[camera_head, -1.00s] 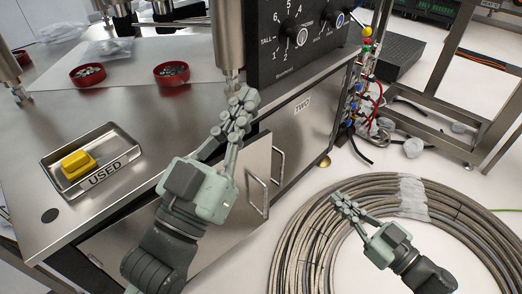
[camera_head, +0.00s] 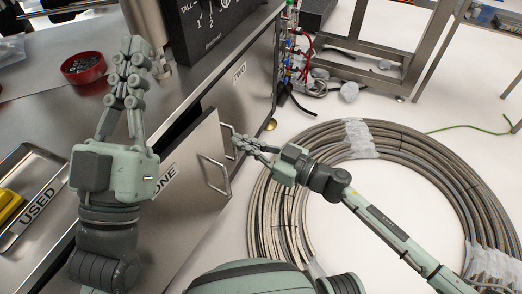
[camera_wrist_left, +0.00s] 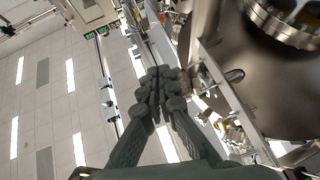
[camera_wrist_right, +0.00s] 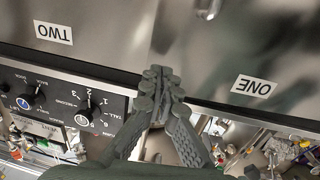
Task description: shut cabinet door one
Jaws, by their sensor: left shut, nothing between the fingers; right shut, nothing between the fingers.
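Cabinet door one (camera_head: 190,172) stands ajar on the front of the steel cabinet, with a dark gap along its top edge. Its label reads ONE and shows upside down in the right wrist view (camera_wrist_right: 254,87). A bar handle (camera_head: 216,175) is on its front. My right gripper (camera_head: 240,141) is shut and empty in front of the cabinet, close to the handles; whether it touches anything I cannot tell. In the right wrist view its fingertips (camera_wrist_right: 162,75) point at the cabinet's upper front. My left gripper (camera_head: 131,52) is shut and empty above the worktop.
Door two (camera_wrist_right: 100,20) is beside door one, with a black dial box (camera_head: 215,28) above it. On the worktop are a red bowl (camera_head: 84,68) and a USED tray (camera_head: 45,190). A large hose coil (camera_head: 400,160) lies on the floor at right.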

